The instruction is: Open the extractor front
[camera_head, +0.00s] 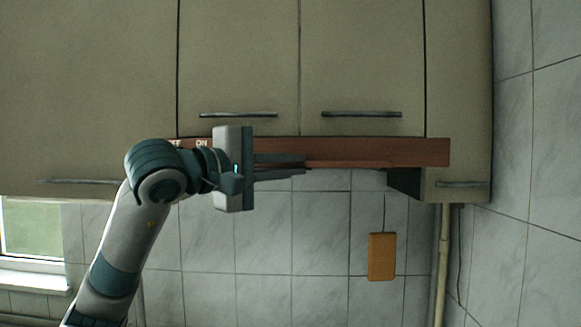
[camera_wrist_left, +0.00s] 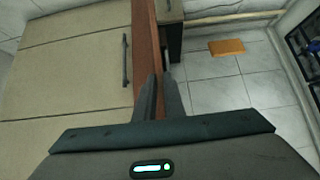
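The extractor front (camera_head: 380,152) is a long reddish-brown wooden panel under the wall cabinets, with an "ON" label near its left end. It also shows in the left wrist view (camera_wrist_left: 146,45) as a strip running away from me. My left gripper (camera_head: 304,165) is at its lower edge, one finger on the front side and the other below and behind. The fingers are close together with the panel's edge between them in the left wrist view (camera_wrist_left: 159,78). The gripper covers part of the panel's left half. My right gripper is in neither view.
Beige cabinet doors with dark bar handles (camera_head: 238,114) sit above the panel. A dark bracket-like part (camera_head: 405,182) is below its right end. An orange board (camera_head: 382,256) hangs on the tiled wall. A window (camera_head: 32,228) is at lower left.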

